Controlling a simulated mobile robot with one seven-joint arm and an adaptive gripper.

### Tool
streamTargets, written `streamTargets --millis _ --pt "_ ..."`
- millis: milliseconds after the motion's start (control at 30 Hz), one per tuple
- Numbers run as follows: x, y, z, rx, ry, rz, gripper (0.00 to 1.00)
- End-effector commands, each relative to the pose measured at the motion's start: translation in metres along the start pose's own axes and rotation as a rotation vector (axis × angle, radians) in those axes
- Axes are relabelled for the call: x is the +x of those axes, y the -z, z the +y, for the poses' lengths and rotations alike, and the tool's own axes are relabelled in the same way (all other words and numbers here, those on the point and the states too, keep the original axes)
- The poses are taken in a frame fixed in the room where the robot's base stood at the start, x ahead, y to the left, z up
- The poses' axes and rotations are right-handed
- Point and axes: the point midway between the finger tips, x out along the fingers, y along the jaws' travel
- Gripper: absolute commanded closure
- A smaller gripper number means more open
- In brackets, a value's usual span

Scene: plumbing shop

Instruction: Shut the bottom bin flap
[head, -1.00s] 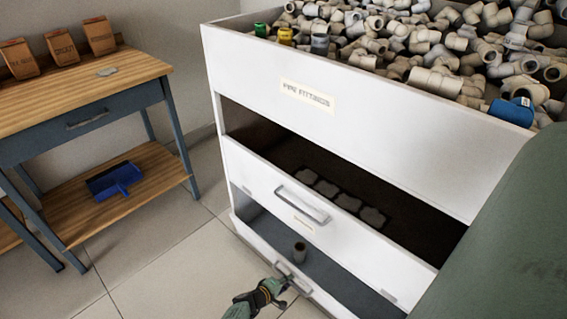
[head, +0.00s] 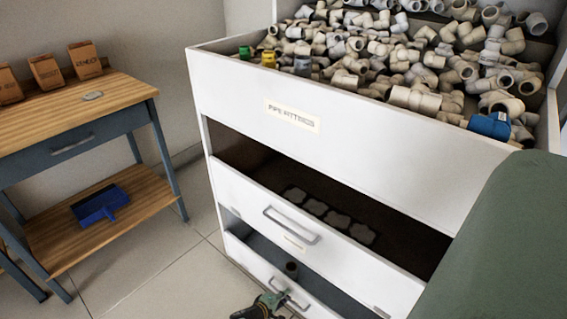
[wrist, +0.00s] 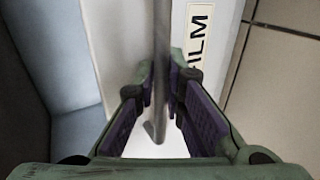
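The bottom bin flap (head: 262,268) is the lowest white front of the cabinet, standing open with its grey interior showing behind it. Its metal handle (wrist: 160,60) runs between my gripper's fingers in the wrist view. My gripper (wrist: 161,85) has its purple-padded fingertips close on both sides of this bar and appears shut on it. In the head view, my gripper (head: 283,298) is at the flap's front, low in the picture. The flap's label (wrist: 197,50) is partly hidden by a finger.
Above, the middle bin flap (head: 245,200) also stands open, with several flat grey pieces (head: 337,219) inside. The top bin (head: 225,85) is full of pipe fittings. A wooden bench (head: 110,95) stands left, with a blue dustpan (head: 100,203) on its shelf. Tiled floor lies clear between.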

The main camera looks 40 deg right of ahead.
Motion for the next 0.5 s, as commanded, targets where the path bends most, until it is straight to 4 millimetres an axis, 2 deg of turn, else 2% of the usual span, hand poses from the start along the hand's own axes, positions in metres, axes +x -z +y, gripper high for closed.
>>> streamTargets --millis 100,500 --pt "0.0016 -0.0004 0.0037 0.002 -0.007 -0.003 0.82" --pt "0.0008 -0.0001 0.0022 0.002 -0.004 -0.003 0.82"
